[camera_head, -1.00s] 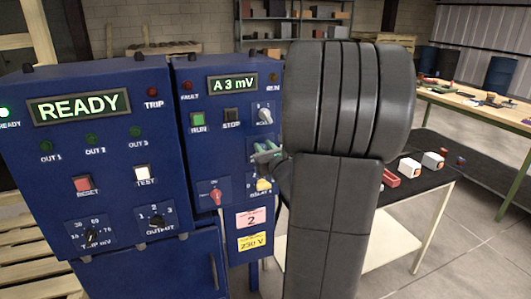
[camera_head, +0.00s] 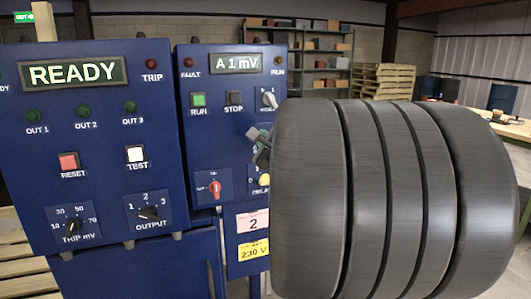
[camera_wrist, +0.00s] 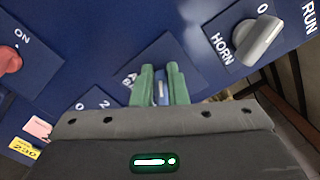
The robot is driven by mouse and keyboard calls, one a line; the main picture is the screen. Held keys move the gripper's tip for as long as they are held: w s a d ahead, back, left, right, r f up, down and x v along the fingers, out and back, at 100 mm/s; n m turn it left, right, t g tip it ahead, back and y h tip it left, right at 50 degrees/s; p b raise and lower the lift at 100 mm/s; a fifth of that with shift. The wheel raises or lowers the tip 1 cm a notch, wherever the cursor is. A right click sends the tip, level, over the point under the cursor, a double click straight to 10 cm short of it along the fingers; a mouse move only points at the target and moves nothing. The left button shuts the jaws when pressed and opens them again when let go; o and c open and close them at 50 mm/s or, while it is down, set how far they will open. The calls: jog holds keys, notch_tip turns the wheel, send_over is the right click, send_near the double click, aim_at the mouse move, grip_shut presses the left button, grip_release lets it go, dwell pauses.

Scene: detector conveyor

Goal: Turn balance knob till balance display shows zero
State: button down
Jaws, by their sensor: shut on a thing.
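The balance display (camera_head: 236,63) on the right-hand blue cabinet reads "A 1 mV". My gripper (camera_wrist: 161,72) has green fingers shut on a small knob, the balance knob (camera_wrist: 160,92), of which only a thin strip shows between them. In the head view my gripper (camera_head: 260,140) shows only partly at the cabinet front, and my arm hides the knob there.
A grey selector knob marked HORN (camera_wrist: 258,42) is right of my fingers in the wrist view. A red switch (camera_head: 215,188) is to the left and below. The left cabinet's display (camera_head: 76,73) reads READY. My arm covers the cabinet's right side.

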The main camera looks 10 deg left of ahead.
jog(key=shift+f+n+b, duration=0.3)
jog(key=shift+n+b, duration=0.55)
jog(key=shift+f+n+b, duration=0.25)
jog(key=shift+n+b, duration=0.55)
jog(key=shift+n, duration=0.05)
jog(key=c, duration=1.4)
grip_release()
jog(key=shift+w+d, duration=0.1)
jog(key=shift+c, duration=0.2)
jog(key=shift+r, duration=0.1)
